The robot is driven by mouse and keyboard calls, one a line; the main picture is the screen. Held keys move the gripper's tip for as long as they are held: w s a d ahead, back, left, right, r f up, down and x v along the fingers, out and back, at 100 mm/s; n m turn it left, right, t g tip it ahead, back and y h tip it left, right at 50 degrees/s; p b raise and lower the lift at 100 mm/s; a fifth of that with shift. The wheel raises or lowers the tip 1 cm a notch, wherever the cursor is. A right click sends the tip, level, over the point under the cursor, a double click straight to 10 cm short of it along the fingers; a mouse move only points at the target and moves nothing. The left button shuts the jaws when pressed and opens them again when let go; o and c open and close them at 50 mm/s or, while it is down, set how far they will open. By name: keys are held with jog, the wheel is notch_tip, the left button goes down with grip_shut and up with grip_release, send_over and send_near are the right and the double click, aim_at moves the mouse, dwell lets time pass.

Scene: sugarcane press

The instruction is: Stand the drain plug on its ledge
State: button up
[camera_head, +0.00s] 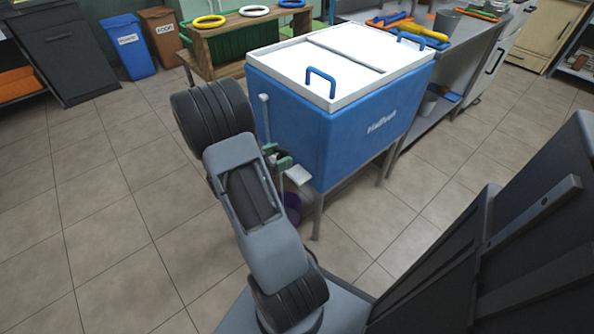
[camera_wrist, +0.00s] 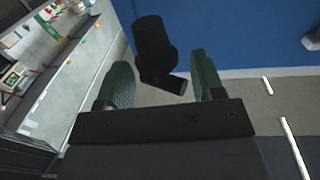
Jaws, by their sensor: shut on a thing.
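The drain plug (camera_wrist: 154,45) is a black, thick cylinder with a narrower angled end. In the wrist view it shows between the two green fingers of my gripper (camera_wrist: 162,75), which is shut on it, against the blue wall. In the head view my gripper (camera_head: 277,159) is beside the near left corner of the blue cooler box (camera_head: 335,125), and the plug cannot be made out there. A small pale ledge (camera_head: 298,175) juts out at that corner, just right of and below my gripper.
A purple bucket (camera_head: 292,207) stands on the floor below the ledge, partly hidden by my arm. A white upright rod (camera_head: 265,112) is at the box's left side. A steel counter (camera_head: 448,62) stands behind right. The tiled floor at left is clear.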

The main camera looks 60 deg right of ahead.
aim_at(306, 161)
jog(key=d+f+b, duration=0.1)
jog(key=d+f, duration=0.1)
jog(key=s+d+f+b, duration=0.1)
jog(key=d+f, duration=0.1)
jog(key=d, duration=0.1)
jog(key=d+f+b, duration=0.1)
jog(key=d+f, duration=0.1)
jog(key=shift+s+d+f, duration=0.15)
jog(key=shift+f, duration=0.1)
jog(key=shift+s+d+f, duration=0.1)
jog(key=shift+d+f, duration=0.15)
jog(key=shift+f, duration=0.15)
jog(key=shift+d+f+b, duration=0.15)
jog(key=shift+f+b, duration=1.1)
jog(key=shift+f, duration=0.35)
jog(key=shift+f, duration=0.2)
jog(key=o, duration=0.9)
jog(key=shift+r, duration=0.1)
